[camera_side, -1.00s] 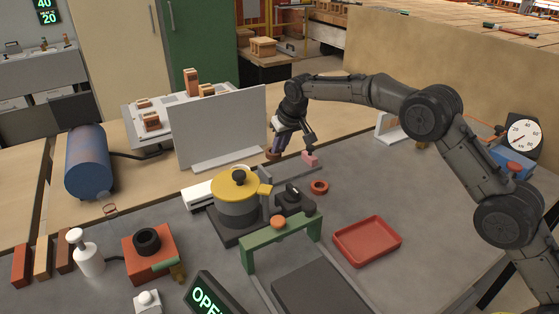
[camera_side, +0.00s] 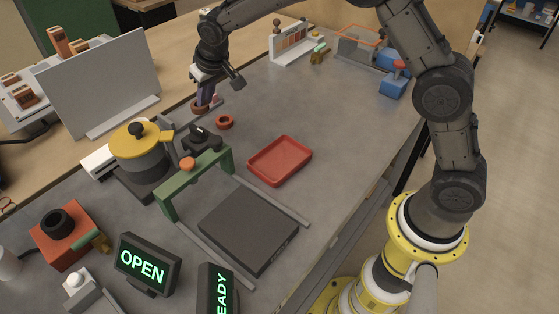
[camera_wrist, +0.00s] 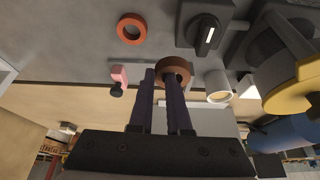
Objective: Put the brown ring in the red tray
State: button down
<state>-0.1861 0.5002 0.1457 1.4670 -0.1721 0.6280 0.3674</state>
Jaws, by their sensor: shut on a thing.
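The brown ring (camera_side: 201,108) is at the tips of my gripper (camera_side: 206,100) toward the back of the grey bench. In the wrist view my gripper (camera_wrist: 157,74) is shut on one side of the brown ring (camera_wrist: 181,65), with the ring's wall between the two dark fingers. Whether the ring touches the bench I cannot tell. The red tray (camera_side: 256,173) lies empty, nearer the front and to the right, apart from my gripper.
An orange-red ring (camera_side: 225,122) lies close to my gripper, also in the wrist view (camera_wrist: 121,27). A black knob unit (camera_side: 199,137), yellow-lidded pot (camera_side: 141,150) and green arch (camera_side: 196,178) stand left of the tray. A pink piece (camera_wrist: 120,74) is close by. The bench right of the tray is clear.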

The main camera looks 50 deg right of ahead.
jog(key=s+d+r, duration=0.2)
jog(key=s+d, duration=0.1)
jog(key=s, duration=1.5)
jog(key=s+d+r, duration=0.2)
jog(key=s+d, duration=0.1)
jog(key=s, duration=1.5)
send_near(282, 157)
jog(key=shift+w+d+f, duration=0.1)
jog(key=shift+w+f, duration=0.55)
jog(key=shift+w, duration=0.15)
jog(key=shift+w+f, duration=0.2)
jog(key=shift+f, duration=0.05)
jog(key=shift+w+f, duration=0.1)
jog(key=shift+f, duration=0.8)
jog(key=shift+w+f, duration=0.15)
jog(key=shift+f, duration=0.75)
jog(key=shift+f, duration=0.1)
jog(key=c, duration=0.9)
grip_release()
jog(key=shift+o, duration=0.2)
